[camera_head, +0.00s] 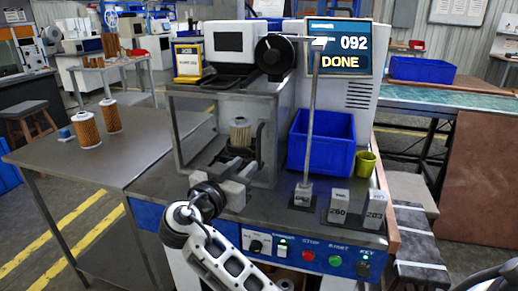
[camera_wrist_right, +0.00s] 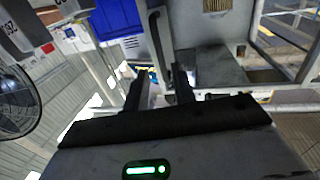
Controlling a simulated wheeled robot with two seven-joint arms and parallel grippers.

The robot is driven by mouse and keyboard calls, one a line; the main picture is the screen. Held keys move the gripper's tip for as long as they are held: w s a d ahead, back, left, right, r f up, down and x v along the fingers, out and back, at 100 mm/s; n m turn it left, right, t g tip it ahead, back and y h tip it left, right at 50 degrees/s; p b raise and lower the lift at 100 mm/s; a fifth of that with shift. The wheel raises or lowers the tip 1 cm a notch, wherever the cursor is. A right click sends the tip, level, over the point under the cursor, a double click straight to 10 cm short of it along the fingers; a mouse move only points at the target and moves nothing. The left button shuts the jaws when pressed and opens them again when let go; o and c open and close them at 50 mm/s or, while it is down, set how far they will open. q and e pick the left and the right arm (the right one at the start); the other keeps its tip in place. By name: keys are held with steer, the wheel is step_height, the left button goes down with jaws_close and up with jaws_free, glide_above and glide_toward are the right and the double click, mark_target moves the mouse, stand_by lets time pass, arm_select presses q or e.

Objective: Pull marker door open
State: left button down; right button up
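The marker door (camera_head: 178,135) is a grey-framed, see-through panel on the front of the machine, and it looks closed. A pleated filter cartridge (camera_head: 240,131) stands upright behind it. The dark vertical door handle (camera_head: 259,142) is at the right side of the door; it also shows in the right wrist view (camera_wrist_right: 157,38). My right gripper (camera_head: 240,163) is in front of the door's lower right, close to the handle. In the right wrist view its fingers (camera_wrist_right: 162,85) are apart, with the handle just beyond them; I cannot tell whether they touch it. My left gripper is not in view.
A screen (camera_head: 340,47) reads "092 DONE". A blue bin (camera_head: 321,141), a small green cup (camera_head: 365,163) and numbered grey blocks (camera_head: 338,207) stand right of the door. A thin post rises there. Two orange filters (camera_head: 86,129) stand on the otherwise mostly clear left table.

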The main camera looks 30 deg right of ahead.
mark_target(258, 153)
steer(key=p+x, duration=0.1)
steer(key=x, duration=0.7)
steer(key=shift+d+f, duration=0.1)
steer(key=shift+d, duration=0.05)
jaws_close()
